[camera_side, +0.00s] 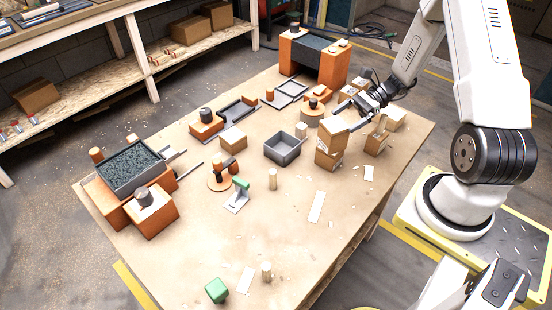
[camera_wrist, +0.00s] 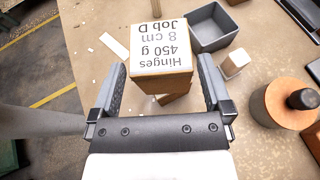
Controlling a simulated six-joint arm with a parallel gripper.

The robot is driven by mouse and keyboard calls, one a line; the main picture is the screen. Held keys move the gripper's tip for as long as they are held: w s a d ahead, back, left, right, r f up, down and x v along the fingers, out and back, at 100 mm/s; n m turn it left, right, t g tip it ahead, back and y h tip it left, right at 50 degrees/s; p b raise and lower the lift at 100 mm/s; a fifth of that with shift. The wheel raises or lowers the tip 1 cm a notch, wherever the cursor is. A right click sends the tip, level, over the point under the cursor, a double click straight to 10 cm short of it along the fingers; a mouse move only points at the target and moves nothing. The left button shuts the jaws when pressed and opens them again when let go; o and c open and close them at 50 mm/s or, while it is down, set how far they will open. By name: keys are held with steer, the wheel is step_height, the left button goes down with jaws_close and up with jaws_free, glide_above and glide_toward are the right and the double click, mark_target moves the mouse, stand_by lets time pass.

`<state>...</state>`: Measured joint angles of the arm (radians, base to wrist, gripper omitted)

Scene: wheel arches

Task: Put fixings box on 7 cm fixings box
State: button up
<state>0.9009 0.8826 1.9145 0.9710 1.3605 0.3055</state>
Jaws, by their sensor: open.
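A cardboard box (camera_side: 332,126) sits on top of another cardboard box (camera_side: 328,157) near the right of the table, turned a little relative to it. In the wrist view the upper box (camera_wrist: 160,72) carries a white label reading "Hinges 450 g 8 cm Job D", upside down. Part of the lower box (camera_wrist: 176,94) shows beneath it. My gripper (camera_side: 352,110) is open at the upper box. In the wrist view the fingers of my gripper (camera_wrist: 162,68) stand apart on either side of its near edge, with gaps visible. No 7 cm label is readable.
More cardboard boxes (camera_side: 376,144) stand close to the right of the stack. A grey open bin (camera_side: 282,149) is to its left, with a small pale block (camera_side: 301,131) beside it. A round wooden piece (camera_side: 312,118) stands behind.

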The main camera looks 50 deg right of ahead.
steer(key=v, duration=1)
steer(key=shift+w+a, duration=0.1)
steer(key=shift+a, duration=0.05)
steer(key=a+r+n+g+h, duration=0.1)
steer(key=a+r+n+h, duration=0.1)
steer(key=a+n+h, duration=0.4)
steer(key=a+r+n+g+h, duration=0.1)
steer(key=a+n+h, duration=0.5)
steer(key=a+n, duration=1)
steer(key=a, duration=0.3)
steer(key=shift+r+g, duration=0.3)
steer(key=shift+r, duration=0.05)
